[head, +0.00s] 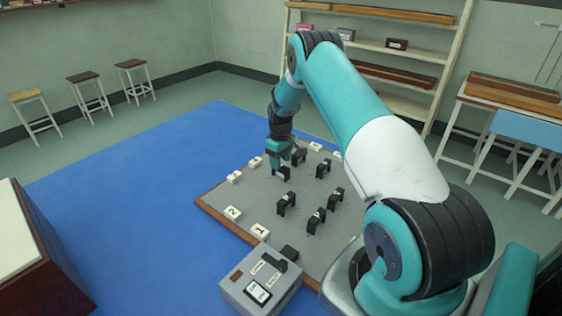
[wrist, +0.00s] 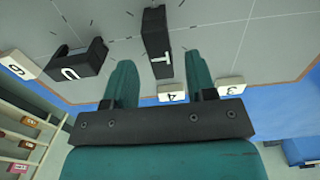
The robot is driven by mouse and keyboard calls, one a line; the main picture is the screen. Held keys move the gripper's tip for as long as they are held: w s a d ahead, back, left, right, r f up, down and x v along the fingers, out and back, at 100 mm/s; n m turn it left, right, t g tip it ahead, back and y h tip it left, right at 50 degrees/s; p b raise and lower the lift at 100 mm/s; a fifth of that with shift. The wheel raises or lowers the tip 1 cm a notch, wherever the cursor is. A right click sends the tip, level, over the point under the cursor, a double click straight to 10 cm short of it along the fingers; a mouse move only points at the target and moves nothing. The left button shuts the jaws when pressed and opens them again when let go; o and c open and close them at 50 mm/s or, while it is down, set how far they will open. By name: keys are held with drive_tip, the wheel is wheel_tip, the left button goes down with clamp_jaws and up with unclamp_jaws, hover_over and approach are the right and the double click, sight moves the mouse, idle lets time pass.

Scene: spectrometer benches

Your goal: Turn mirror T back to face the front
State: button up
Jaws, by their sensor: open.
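Mirror T is a black upright block marked with a white T, and it shows in the wrist view (wrist: 157,40) between and just beyond my two fingertips. In the head view the black block under my gripper (head: 283,174) appears to be mirror T, partly hidden by the fingers. My gripper (head: 279,164) is open and low over the grey board (head: 225,197). In the wrist view the teal fingers of my gripper (wrist: 158,66) stand on either side of the near end of mirror T, with visible gaps.
Mirror U (wrist: 80,62) stands to the left of T in the wrist view. White tiles 4 (wrist: 172,93) and 3 (wrist: 231,86) lie near the board's edge. Several other black mirrors, including one (head: 286,204), stand on the board. A grey control box (head: 240,290) is at its front.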

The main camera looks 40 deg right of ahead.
drive_tip(key=shift+f, duration=1.1)
drive_tip(key=c, duration=0.9)
